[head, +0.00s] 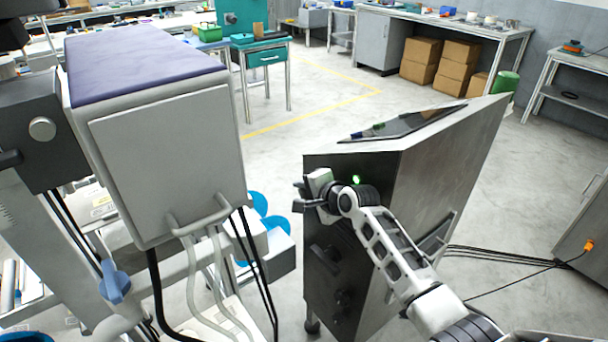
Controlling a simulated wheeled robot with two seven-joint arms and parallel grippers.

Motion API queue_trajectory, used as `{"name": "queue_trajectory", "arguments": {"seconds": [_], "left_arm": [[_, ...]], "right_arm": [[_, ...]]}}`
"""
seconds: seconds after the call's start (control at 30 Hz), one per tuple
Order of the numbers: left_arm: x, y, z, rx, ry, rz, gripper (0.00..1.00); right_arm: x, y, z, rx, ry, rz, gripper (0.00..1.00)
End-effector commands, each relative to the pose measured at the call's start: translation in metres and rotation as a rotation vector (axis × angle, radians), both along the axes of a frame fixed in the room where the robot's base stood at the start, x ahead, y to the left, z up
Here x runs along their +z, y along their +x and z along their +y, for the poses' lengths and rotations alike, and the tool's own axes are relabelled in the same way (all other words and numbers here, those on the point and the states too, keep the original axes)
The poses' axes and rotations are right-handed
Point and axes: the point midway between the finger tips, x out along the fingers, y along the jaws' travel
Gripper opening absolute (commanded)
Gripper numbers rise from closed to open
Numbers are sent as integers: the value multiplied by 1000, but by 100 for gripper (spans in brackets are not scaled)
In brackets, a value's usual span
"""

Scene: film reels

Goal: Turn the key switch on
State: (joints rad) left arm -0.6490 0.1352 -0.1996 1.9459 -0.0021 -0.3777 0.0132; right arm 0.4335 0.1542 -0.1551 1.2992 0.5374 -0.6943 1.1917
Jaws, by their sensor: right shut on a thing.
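A metal console cabinet (440,165) stands at centre right, with a sloped dark glass screen (405,124) on top. Its dark front panel (330,232) faces left. My right gripper (308,196) is at the upper part of this panel, shut on the key switch, which is mostly hidden by the fingers and wrist. A small green light (356,180) glows just above my right wrist. Dark knobs or handles (326,258) sit lower on the panel. I cannot tell which way the key is turned. My left gripper is not in view.
A large grey machine with a purple top (150,62) fills the left, with bent tubes and black cables below. Black cables (510,258) run over the floor at right. Benches (480,32) and cardboard boxes (420,60) stand at the back. The floor between is clear.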

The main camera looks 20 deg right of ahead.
Motion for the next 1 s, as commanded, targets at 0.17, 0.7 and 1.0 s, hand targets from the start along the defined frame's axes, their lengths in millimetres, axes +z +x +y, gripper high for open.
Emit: {"name": "queue_trajectory", "arguments": {"seconds": [0.17, 0.7, 1.0], "left_arm": [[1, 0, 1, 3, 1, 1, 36], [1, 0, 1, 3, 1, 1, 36], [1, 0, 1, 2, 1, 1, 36]], "right_arm": [[2, 2, 1, 0, -54, 151, 8], [0, 1, 0, -1, -170, 469, 8], [0, 1, 0, -1, -187, 514, 8]]}}
